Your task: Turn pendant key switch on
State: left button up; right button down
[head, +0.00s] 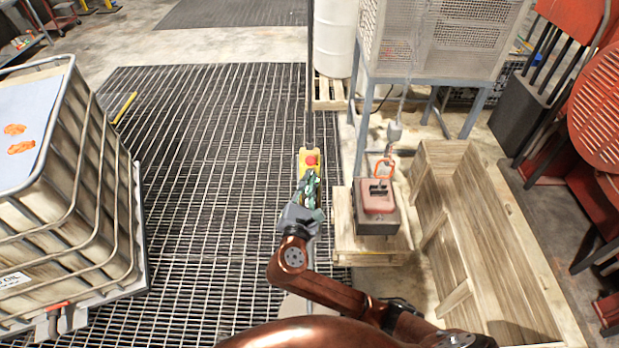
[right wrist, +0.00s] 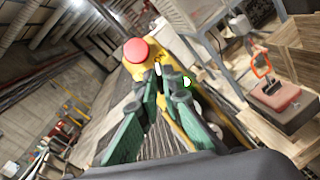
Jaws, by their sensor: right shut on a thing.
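The yellow pendant (head: 304,155) with a red mushroom button (head: 311,160) hangs from a dark vertical pole or cable in the middle of the head view. In the right wrist view the pendant (right wrist: 205,118) is tilted, with its red button (right wrist: 137,50) beyond my fingertips. My right gripper (head: 312,178) has green fingers and reaches the pendant face below the button. In the right wrist view its fingertips (right wrist: 167,78) are closed together on the small key switch, which they mostly hide. A pale tip and a small green light (right wrist: 186,82) show beside the fingertips. My left gripper is out of view.
A caged liquid tote (head: 85,190) stands at left on the floor grating (head: 210,150). To the right are a red-topped box (head: 377,195) with an orange shackle on a wooden crate, an open wooden crate (head: 480,235), and a mesh cabinet (head: 445,35) on legs.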

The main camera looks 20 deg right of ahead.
jog(key=shift+m, duration=0.4)
jog(key=c, duration=2.1)
grip_release()
jog(key=v, duration=1.2)
jog(key=shift+a, duration=0.1)
